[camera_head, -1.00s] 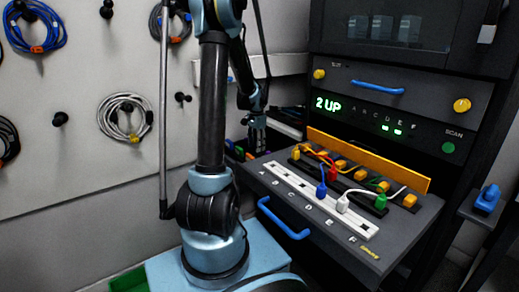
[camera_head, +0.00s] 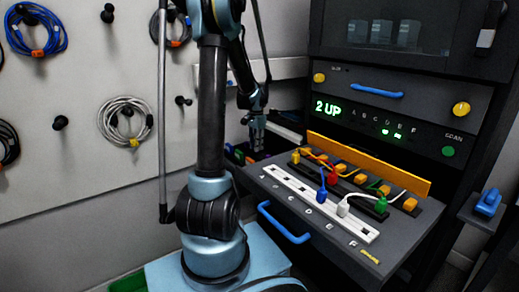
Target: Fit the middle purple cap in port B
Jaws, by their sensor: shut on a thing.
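My gripper (camera_head: 257,146) hangs at the back left of the dark bench, pointing down. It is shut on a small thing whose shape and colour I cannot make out. The white port strip (camera_head: 372,236) lies along the bench, with letters A to F beside it. Port B is near its left end, and I see no plug standing there. A blue plug (camera_head: 321,196) and a white plug (camera_head: 343,209) stand in the strip further right. My gripper is apart from the strip, behind and left of it. No purple cap can be made out.
Yellow (camera_head: 295,157), red (camera_head: 333,179) and green (camera_head: 381,205) plugs with cables stand behind the strip, before an orange bar (camera_head: 370,165). Small coloured pieces (camera_head: 236,154) lie left of the bench. A blue handle (camera_head: 284,224) juts from its front. The panel (camera_head: 400,112) reads "2 UP".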

